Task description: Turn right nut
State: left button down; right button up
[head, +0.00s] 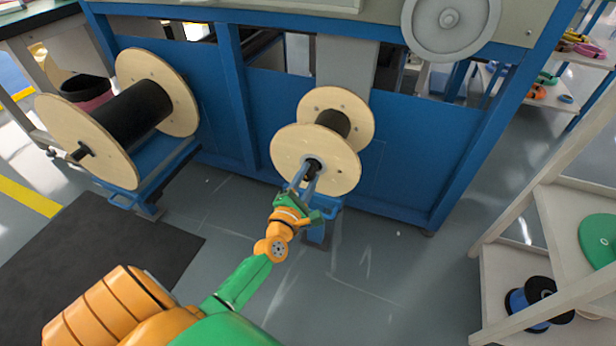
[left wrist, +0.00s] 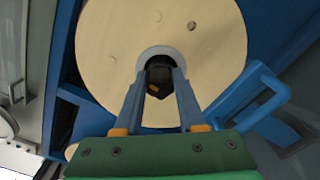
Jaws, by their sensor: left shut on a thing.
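The right spool (head: 318,158) is a wooden reel with a dark core, mounted on a blue stand. At the hub of its near disc is a black nut (left wrist: 160,75), seen best in the left wrist view. My left gripper (head: 309,172) reaches the hub from the front, and its two fingers are shut on the nut. In the left wrist view the fingers (left wrist: 160,88) lie on either side of the nut, in front of the disc (left wrist: 215,55). The nut is partly hidden by the fingers in the head view. My right gripper is not in view.
A larger spool (head: 130,112) with black cable stands at the left on its own blue stand. A blue machine frame (head: 420,150) is behind the spools. A white shelf (head: 560,235) with reels stands at the right. A black mat (head: 100,255) lies on the otherwise clear floor.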

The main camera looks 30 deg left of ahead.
pick_arm(q)
jog(key=c, duration=0.5)
grip_release()
jog(key=shift+s, duration=0.15)
jog(key=p+v, duration=0.1)
jog(key=v, duration=0.5)
jog(key=shift+s, duration=0.35)
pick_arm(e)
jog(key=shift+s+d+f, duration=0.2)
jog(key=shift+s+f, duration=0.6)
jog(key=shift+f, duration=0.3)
pick_arm(q)
jog(key=shift+d, duration=0.1)
